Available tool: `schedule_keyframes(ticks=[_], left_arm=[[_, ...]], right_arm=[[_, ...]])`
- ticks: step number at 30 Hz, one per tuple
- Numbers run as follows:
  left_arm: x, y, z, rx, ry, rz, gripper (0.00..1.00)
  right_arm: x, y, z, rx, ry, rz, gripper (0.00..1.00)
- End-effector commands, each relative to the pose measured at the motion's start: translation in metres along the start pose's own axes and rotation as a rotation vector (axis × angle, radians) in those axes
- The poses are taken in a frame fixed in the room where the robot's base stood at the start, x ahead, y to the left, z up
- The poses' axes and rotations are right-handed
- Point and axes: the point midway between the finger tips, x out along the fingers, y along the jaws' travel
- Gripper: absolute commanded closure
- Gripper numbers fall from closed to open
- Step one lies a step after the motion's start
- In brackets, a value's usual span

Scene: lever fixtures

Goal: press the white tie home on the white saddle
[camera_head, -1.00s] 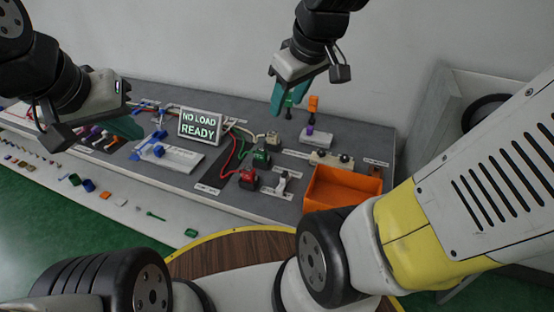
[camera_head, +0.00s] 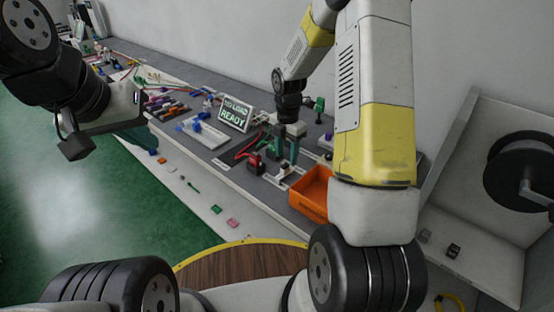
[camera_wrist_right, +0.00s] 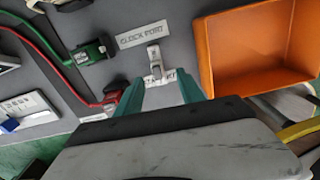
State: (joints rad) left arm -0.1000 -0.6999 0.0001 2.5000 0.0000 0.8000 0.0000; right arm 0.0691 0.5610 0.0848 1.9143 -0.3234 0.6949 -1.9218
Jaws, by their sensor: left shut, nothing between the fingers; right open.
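A small white fixture (camera_wrist_right: 155,62), which looks like the white saddle with its tie, stands on the grey bench just beyond my right fingertips in the right wrist view. It also shows below my right gripper in the head view (camera_head: 284,171). I cannot tell tie from saddle, or whether the tie is seated. My right gripper (camera_wrist_right: 160,88) is open, its teal fingers apart and pointing at the fixture, with nothing between them. In the head view the right gripper (camera_head: 284,152) hangs low over the bench. My left gripper (camera_head: 143,138) is shut and empty at the left, away from the fixture.
An orange bin (camera_head: 311,194) stands close right of the fixture. A red connector (camera_wrist_right: 114,94) and a green connector (camera_wrist_right: 91,52) with cables lie to its left. A "CLOCK PORT" label (camera_wrist_right: 143,34) is behind it. A "NO LOAD READY" sign (camera_head: 236,115) stands further left.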

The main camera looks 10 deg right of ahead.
Motion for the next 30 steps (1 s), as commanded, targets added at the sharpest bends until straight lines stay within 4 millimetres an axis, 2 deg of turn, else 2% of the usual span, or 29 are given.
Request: schedule_keyframes(ticks=[13,16,23,30], left_arm=[[0.000,0.000,0.000,0.000,0.000,0.000,1.00],[0.000,0.000,0.000,0.000,0.000,0.000,1.00],[0.000,0.000,0.000,0.000,0.000,0.000,1.00],[0.000,0.000,0.000,0.000,0.000,0.000,1.00]], right_arm=[[0.059,0.005,-0.001,0.003,0.001,-0.002,0.55],[0.066,0.005,-0.001,0.003,0.000,-0.001,0.55],[0.067,0.005,-0.001,0.004,0.000,0.000,0.55],[0.067,0.005,-0.001,0.004,0.000,0.000,1.00]])
